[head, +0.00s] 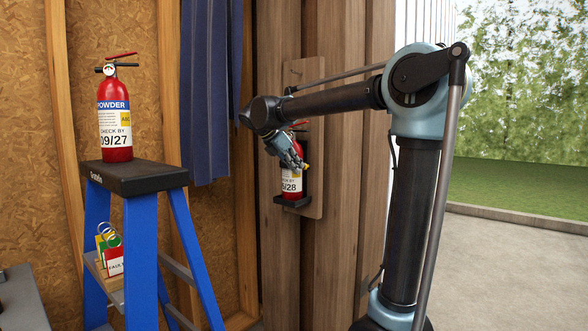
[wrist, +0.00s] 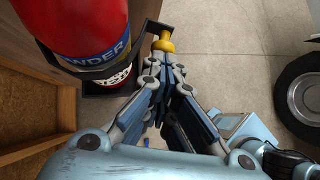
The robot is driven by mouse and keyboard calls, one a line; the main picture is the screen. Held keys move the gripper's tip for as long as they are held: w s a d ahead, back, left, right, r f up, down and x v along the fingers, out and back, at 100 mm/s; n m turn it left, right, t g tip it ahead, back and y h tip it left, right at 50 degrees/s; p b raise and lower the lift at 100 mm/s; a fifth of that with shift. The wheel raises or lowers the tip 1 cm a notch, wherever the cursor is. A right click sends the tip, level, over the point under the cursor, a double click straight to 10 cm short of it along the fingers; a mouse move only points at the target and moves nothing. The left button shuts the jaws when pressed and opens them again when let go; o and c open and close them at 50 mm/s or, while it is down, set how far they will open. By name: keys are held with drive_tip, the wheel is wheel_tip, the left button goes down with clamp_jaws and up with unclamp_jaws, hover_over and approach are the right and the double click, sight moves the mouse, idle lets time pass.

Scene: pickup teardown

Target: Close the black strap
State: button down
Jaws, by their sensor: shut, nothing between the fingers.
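A red fire extinguisher (head: 291,183) stands upright in a black holder on a wooden board on the wall. It fills the upper left of the wrist view (wrist: 75,30). A black strap (wrist: 185,34) sticks out to the right of the extinguisher, apart from its front, with a yellow piece (wrist: 163,43) on or by it. My gripper (head: 297,160) is in front of the extinguisher and partly hides it. In the wrist view its fingertips (wrist: 164,60) are together at the yellow piece, with nothing held between them. Whether they touch it I cannot tell.
A blue stepladder (head: 140,210) stands at the left with another red extinguisher (head: 114,125) on its black top. A blue cloth (head: 208,90) hangs behind. A wheel (wrist: 300,95) shows at the right of the wrist view. The paved floor (head: 510,250) on the right is clear.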

drive_tip(key=s+a+f+v, duration=0.1)
drive_tip(key=s+f+v, duration=0.1)
drive_tip(key=v, duration=1.1)
drive_tip(key=s+d+f+m+g+y, duration=0.1)
drive_tip(key=s+d+f+m+g, duration=0.1)
drive_tip(key=s+d+f+m, duration=0.55)
drive_tip(key=s+d+f+m+g+y, duration=0.15)
drive_tip(key=d+f+m, duration=0.25)
drive_tip(key=d+f, duration=0.7)
drive_tip(key=s+d+f+m+y, duration=0.2)
drive_tip(key=s+d+f+m, duration=0.2)
drive_tip(key=s+f+m, duration=0.3)
drive_tip(key=s+d+f+m+y, duration=0.2)
drive_tip(key=s+d+f+m, duration=0.2)
drive_tip(key=s+f, duration=0.6)
wheel_tip(320, 180, down, 5)
drive_tip(key=m, duration=0.2)
drive_tip(key=shift+d+f+m, duration=0.15)
drive_tip(key=shift+d+m, duration=0.15)
drive_tip(key=shift+m, duration=0.05)
